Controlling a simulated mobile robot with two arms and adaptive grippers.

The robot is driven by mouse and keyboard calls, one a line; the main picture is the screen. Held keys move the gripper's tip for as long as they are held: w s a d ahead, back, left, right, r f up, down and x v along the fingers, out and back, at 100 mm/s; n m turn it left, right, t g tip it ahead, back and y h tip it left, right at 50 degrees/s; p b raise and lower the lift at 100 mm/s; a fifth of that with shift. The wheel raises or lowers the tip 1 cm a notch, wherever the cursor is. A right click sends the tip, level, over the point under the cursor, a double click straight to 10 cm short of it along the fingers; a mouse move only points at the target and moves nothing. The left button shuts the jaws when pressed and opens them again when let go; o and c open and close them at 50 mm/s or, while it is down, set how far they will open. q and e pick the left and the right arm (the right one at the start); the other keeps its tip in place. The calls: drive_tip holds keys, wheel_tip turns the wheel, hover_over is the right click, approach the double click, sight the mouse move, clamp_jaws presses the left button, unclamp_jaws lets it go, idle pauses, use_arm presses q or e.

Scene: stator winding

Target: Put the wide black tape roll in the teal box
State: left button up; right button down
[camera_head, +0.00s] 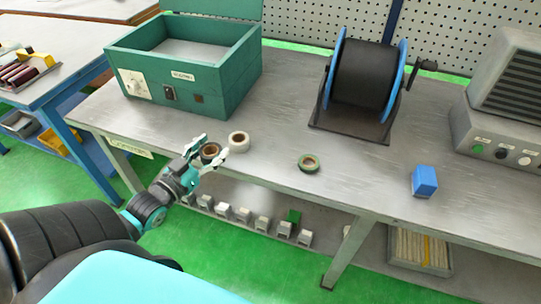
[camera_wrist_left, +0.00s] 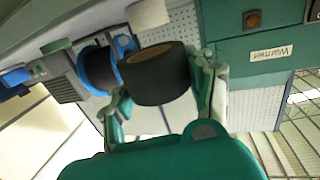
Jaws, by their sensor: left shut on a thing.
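The wide black tape roll (camera_wrist_left: 155,78) is between the fingers of my left gripper (camera_wrist_left: 165,100), which is shut on it. In the head view the black roll (camera_head: 209,152) shows partly, with a brown core, between the fingertips of the left gripper (camera_head: 207,156) at the table's front edge. The teal box (camera_head: 226,80) stands at the back left of the table with its lid raised and its inside open. The box front also shows in the left wrist view (camera_wrist_left: 240,53). The gripper is in front of and below the box. My right gripper is not in view.
A white tape roll (camera_head: 239,141) lies right beside the gripper. A black spool with blue flanges (camera_head: 362,75) stands behind. The table between box and spool is clear.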

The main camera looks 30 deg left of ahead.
use_arm(q)
drive_tip(key=p, duration=0.3)
hover_over(270, 157)
drive_tip(key=shift+s+a+f, duration=0.3)
drive_tip(key=shift+f, duration=0.35)
drive_tip(key=shift+w+d, duration=0.4)
drive_tip(key=shift+w, duration=0.1)
wheel_tip(270, 157, down, 2)
drive_tip(key=shift+s+f, duration=0.1)
drive_tip(key=shift+f+p, duration=0.2)
drive_tip(key=shift+p, duration=0.25)
drive_tip(key=shift+f, duration=0.25)
drive_tip(key=shift+a+f, duration=0.1)
drive_tip(key=shift+f, duration=0.1)
drive_tip(key=o, duration=1.2)
